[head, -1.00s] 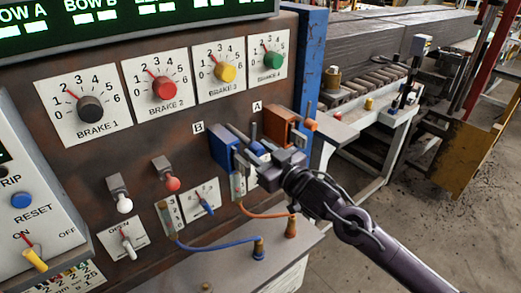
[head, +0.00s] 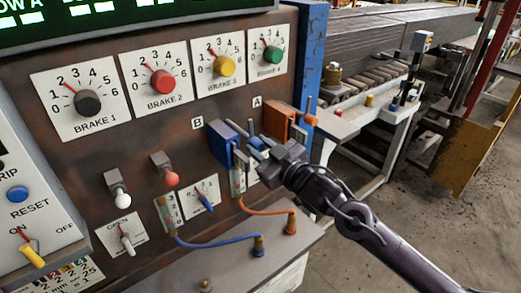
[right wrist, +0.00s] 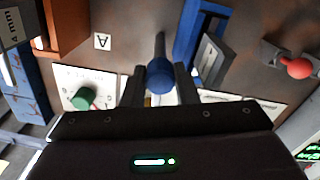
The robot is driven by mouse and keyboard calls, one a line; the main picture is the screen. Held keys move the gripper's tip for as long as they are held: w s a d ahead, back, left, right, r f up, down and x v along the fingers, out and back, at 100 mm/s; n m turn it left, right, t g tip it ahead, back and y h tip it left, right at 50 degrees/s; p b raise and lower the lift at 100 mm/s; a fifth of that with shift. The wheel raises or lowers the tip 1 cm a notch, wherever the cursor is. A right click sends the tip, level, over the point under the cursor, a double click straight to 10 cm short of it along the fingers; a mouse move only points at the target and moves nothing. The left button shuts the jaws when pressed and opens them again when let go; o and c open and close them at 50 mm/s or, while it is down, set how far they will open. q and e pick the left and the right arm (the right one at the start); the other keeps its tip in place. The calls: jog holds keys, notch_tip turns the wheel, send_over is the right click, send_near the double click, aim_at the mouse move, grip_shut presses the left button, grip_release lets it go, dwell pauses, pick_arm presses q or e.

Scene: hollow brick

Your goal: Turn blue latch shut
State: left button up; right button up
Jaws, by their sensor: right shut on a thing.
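The blue latch housing (head: 220,143) sits on the rusty panel beside the B label. It also shows at the top of the right wrist view (right wrist: 186,38). A lever with a grey shaft and round blue knob (right wrist: 159,74) stands next to it. My right gripper (head: 260,158) is at this lever, and in the right wrist view its two dark fingers (right wrist: 160,88) are on either side of the blue knob, shut on it. In the head view the gripper hides much of the lever. My left gripper is not in view.
An orange latch (head: 278,124) with its own lever is just right, by the A label. Brake dials (head: 163,83) are above. White (head: 121,201) and red (head: 171,179) knobs stick out at left. A ledge (head: 225,260) with blue and orange cables lies below.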

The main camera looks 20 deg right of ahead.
jog(key=n+b, duration=0.2)
jog(key=n, duration=0.2)
jog(key=shift+f+n+b, duration=0.15)
jog(key=shift+n+b, duration=0.15)
jog(key=shift+b, duration=0.05)
jog(key=n+b, duration=0.2)
jog(key=n, duration=0.1)
jog(key=shift+n+b, duration=0.3)
jog(key=shift+b, duration=0.1)
jog(key=n+b, duration=0.3)
jog(key=n, duration=0.1)
jog(key=shift+b, duration=0.35)
jog(key=shift+n+b, duration=1.6)
jog(key=shift+n, duration=0.7)
jog(key=o, duration=0.7)
